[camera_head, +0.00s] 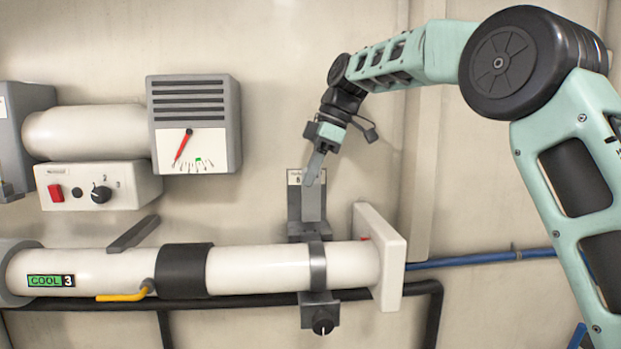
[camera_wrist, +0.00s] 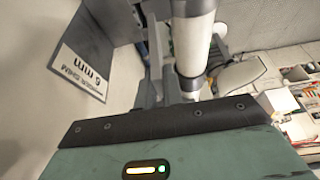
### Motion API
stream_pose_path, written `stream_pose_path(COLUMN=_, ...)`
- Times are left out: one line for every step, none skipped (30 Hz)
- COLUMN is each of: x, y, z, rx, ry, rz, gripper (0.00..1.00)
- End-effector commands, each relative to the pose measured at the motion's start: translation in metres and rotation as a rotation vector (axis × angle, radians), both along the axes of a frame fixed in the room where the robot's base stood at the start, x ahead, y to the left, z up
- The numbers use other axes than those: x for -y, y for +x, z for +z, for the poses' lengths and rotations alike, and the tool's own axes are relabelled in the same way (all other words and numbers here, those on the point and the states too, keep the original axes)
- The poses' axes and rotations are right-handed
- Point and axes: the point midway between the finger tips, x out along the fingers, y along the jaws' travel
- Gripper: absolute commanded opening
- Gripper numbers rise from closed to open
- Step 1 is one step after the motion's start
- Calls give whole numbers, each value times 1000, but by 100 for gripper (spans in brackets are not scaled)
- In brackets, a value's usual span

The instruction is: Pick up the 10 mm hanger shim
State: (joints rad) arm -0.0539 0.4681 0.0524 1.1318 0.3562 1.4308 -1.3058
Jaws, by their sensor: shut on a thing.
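My gripper (camera_head: 314,172) points down at a grey bracket (camera_head: 293,212) on the wall, above a white pipe. Its jaws are shut on a narrow grey plate (camera_head: 312,205) that stands upright in front of the bracket. I cannot read a 10 mm mark on this plate. A small white label (camera_head: 296,177) sits on the bracket's upper left.
The white pipe (camera_head: 255,268) runs below, with a dark band, a grey clamp strap (camera_head: 317,265) and a white end flange (camera_head: 388,258). A black knob (camera_head: 323,322) is under the strap. A heater-like unit with a dial (camera_head: 193,125) is at left. Bare wall lies between.

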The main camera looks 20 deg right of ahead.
Motion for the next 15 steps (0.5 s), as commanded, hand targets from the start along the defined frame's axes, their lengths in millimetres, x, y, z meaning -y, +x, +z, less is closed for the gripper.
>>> stream_pose_path(x=-1, y=-4, z=-3, rx=3, ry=0, rz=1, gripper=0)
stream_pose_path(x=-1, y=-7, z=-3, rx=3, ry=-1, rz=1, gripper=0)
stream_pose_path(x=-2, y=-10, z=-3, rx=3, ry=-1, rz=1, gripper=0)
stream_pose_path(x=-2, y=-12, z=-3, rx=1, ry=0, rz=1, gripper=0)
stream_pose_path(x=-3, y=-14, z=-3, rx=2, ry=0, rz=0, gripper=0)
stream_pose_path(x=-3, y=-17, z=-2, rx=2, ry=1, rz=0, gripper=0)
stream_pose_path(x=-4, y=-19, z=-2, rx=2, ry=0, rz=0, gripper=0)
stream_pose_path(x=-4, y=-21, z=-2, rx=2, ry=0, rz=-1, gripper=0)
stream_pose_path(x=-5, y=-24, z=-3, rx=2, ry=0, rz=-1, gripper=0)
stream_pose_path(x=-5, y=-27, z=-3, rx=2, ry=0, rz=-1, gripper=0)
stream_pose_path(x=-5, y=-29, z=-3, rx=2, ry=0, rz=-1, gripper=0)
stream_pose_path(x=-6, y=-32, z=-3, rx=2, ry=0, rz=0, gripper=0)
stream_pose_path(x=-6, y=-34, z=-2, rx=1, ry=0, rz=1, gripper=0)
stream_pose_path(x=-7, y=-36, z=-2, rx=1, ry=0, rz=1, gripper=0)
stream_pose_path(x=-8, y=-39, z=-2, rx=1, ry=0, rz=1, gripper=0)
